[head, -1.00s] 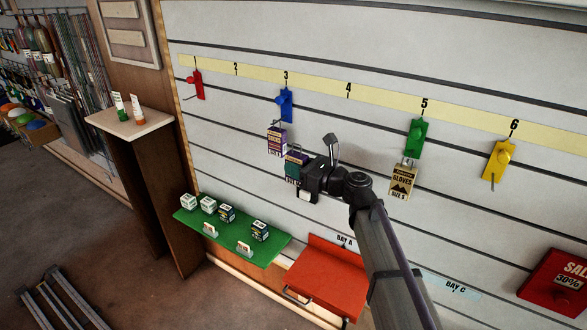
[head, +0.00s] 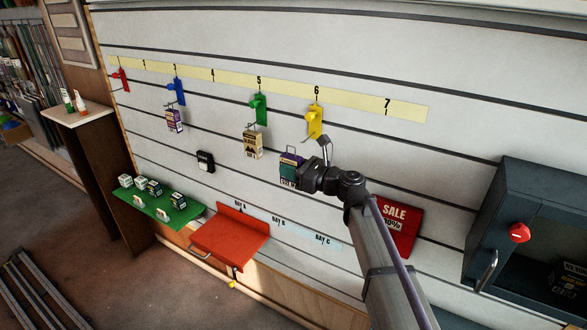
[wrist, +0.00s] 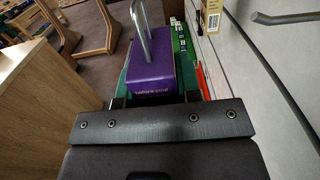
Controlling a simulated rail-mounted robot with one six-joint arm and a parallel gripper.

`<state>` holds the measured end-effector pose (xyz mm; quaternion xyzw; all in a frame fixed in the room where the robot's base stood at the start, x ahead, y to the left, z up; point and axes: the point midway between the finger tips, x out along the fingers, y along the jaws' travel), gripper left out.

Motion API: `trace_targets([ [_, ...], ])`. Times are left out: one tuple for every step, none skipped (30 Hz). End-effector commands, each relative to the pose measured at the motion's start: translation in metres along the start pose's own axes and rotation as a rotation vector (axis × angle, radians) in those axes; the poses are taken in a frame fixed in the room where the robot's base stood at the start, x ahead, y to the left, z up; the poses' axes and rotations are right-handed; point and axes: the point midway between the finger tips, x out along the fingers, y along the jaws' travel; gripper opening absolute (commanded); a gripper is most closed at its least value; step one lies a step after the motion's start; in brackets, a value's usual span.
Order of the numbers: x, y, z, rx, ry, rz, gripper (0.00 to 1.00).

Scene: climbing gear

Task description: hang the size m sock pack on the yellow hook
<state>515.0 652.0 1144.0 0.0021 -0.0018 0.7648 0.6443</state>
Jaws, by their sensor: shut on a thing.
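My gripper (head: 303,177) is shut on a purple and teal pack (head: 288,169) with a wire loop on top, held in front of the wall. Its size print is too small to read. In the wrist view the pack (wrist: 152,72) shows its purple top between the fingers, with the loop rising from it. The yellow hook (head: 315,120) is on the wall under number 6, above the pack and slightly right. The loop is below the hook's prong and apart from it.
A purple pack (head: 174,121) hangs from the blue hook (head: 176,92). A tan gloves pack (head: 252,145) hangs from the green hook (head: 259,108). The red hook (head: 121,79) is at far left. A red shelf (head: 228,236), green shelf (head: 160,208), SALE sign (head: 397,222) and dark cabinet (head: 540,215) surround.

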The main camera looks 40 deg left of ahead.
Motion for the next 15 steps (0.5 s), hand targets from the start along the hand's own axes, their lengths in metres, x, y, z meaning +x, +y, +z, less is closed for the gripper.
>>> trace_targets([
  [0.001,0.001,0.000,0.000,0.000,0.005,0.07],
  [0.001,0.001,0.000,0.000,0.000,0.005,0.07],
  [0.001,0.000,0.000,0.000,0.000,0.004,0.07],
  [0.001,0.000,0.000,0.000,0.000,0.004,0.07],
  [0.001,-0.001,0.000,0.000,0.000,0.004,0.07],
  [0.001,-0.002,0.000,0.000,0.000,0.004,0.07],
  [0.001,-0.003,-0.001,0.000,0.000,0.004,0.07],
  [0.001,-0.005,-0.001,0.000,0.000,0.004,0.07],
  [0.001,-0.007,-0.001,0.000,0.000,0.004,0.07],
  [0.001,-0.009,-0.001,0.000,0.000,0.004,0.07],
  [0.001,-0.011,-0.001,0.000,0.000,0.004,0.07],
  [0.001,-0.013,-0.002,0.000,0.000,0.005,0.07],
  [0.001,-0.016,-0.002,0.000,0.000,0.005,0.07],
  [0.001,-0.018,-0.002,0.000,0.000,0.005,0.07],
  [0.001,-0.021,-0.002,0.000,0.000,0.004,0.07],
])
